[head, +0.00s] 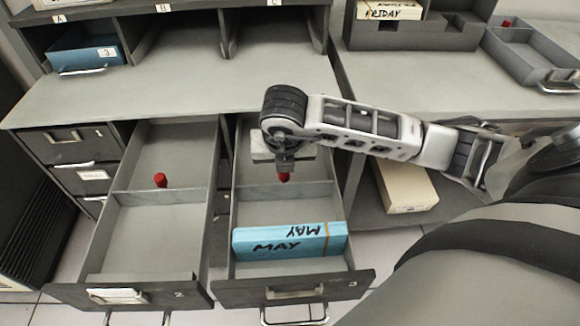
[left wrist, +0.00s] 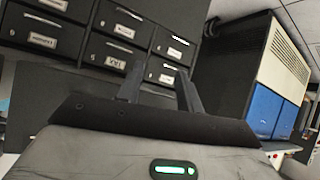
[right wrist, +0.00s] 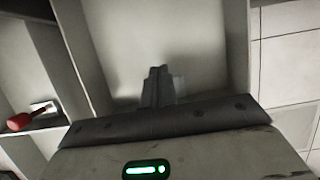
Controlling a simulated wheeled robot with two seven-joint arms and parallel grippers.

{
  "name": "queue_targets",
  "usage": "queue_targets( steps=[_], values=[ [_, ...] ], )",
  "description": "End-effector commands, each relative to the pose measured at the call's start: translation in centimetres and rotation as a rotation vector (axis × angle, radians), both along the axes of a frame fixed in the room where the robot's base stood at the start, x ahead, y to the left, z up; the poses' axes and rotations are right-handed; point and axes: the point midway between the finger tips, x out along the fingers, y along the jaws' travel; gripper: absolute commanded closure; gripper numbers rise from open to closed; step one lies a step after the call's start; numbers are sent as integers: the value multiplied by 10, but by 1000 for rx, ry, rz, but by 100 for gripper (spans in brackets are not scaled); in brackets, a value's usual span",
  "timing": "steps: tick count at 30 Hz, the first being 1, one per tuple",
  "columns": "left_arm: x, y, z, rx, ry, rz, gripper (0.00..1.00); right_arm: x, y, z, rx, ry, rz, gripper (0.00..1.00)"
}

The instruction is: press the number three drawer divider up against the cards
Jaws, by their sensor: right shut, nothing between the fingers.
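Drawer 3 (head: 362,287) is pulled open. A blue card block marked MAY (head: 290,242) lies in its front part. The drawer's grey divider (head: 318,190) stands behind the cards, with a gap of bare drawer floor between them. Its red knob (head: 284,177) shows just below my right gripper (head: 285,167). That gripper is shut and empty, at or just behind the divider; contact cannot be told. In the right wrist view the shut fingers (right wrist: 158,88) point over bare drawer floor, and the divider is hidden. My left gripper (left wrist: 160,88) is open and empty, outside the head view.
Drawer 2 (head: 140,293) is open on the left, with its own divider and red knob (head: 160,180). A desk top (head: 180,92) lies behind, with a blue box (head: 88,55) in the shelf. A cream box (head: 405,187) sits right of drawer 3.

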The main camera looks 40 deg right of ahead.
Motion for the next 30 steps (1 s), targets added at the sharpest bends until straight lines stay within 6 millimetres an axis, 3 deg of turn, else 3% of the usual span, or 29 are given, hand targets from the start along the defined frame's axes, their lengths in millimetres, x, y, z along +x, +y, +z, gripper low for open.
queue_targets(
  steps=[30],
  values=[
    [0,0,4,0,-2,0,64,-40,25,-1,1,3,2,100]
  ],
)
